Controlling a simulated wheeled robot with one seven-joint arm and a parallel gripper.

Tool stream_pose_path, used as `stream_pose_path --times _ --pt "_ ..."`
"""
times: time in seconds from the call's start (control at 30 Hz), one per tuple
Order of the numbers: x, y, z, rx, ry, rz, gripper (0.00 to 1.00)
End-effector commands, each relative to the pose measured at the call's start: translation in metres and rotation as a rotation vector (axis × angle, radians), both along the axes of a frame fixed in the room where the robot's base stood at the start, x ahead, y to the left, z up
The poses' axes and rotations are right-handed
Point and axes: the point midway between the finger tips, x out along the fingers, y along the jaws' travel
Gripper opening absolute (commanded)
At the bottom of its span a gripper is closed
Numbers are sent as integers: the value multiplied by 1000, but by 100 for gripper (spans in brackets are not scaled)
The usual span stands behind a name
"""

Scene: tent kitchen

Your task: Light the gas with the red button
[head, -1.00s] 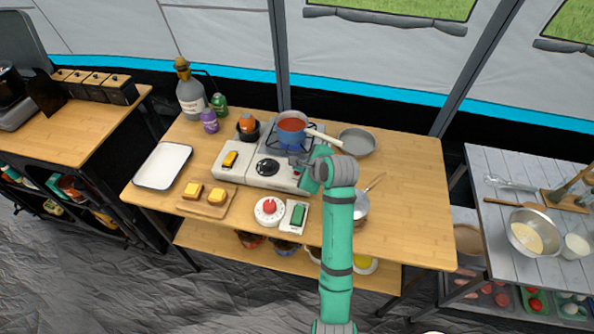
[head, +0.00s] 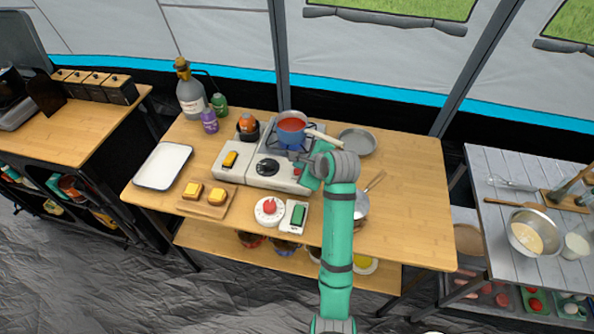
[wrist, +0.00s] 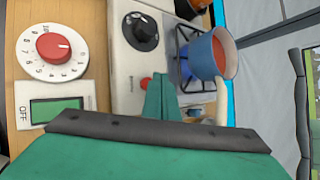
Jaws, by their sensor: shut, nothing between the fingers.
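The two-part gas stove (head: 262,181) stands on the wooden table with a black knob (head: 267,167) on its front panel. The red button (wrist: 145,83) is on that panel, below the knob in the wrist view. My gripper (wrist: 162,92) is shut and empty, its tips close beside the button; I cannot tell whether they touch it. A blue pot of red sauce (head: 291,131) sits on the burner, its pale handle pointing right. In the wrist view, bright blue (wrist: 184,70) shows at the burner beside the pot and looks like flame.
A white timer with a red dial (head: 269,210) and a green-screened device (head: 297,215) lie in front of the stove. A grey pan (head: 358,142) is behind my arm. Bread on a board (head: 206,207) and a white tray (head: 162,166) are left.

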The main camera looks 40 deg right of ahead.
Motion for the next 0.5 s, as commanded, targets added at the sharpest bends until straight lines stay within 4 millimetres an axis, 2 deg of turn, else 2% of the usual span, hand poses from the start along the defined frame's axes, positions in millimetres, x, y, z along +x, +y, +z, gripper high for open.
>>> stream_pose_path --times 0.3,0.5 --pt "0 0 1 0 0 0 0" --pt "0 0 15 -2 -1 1 0"
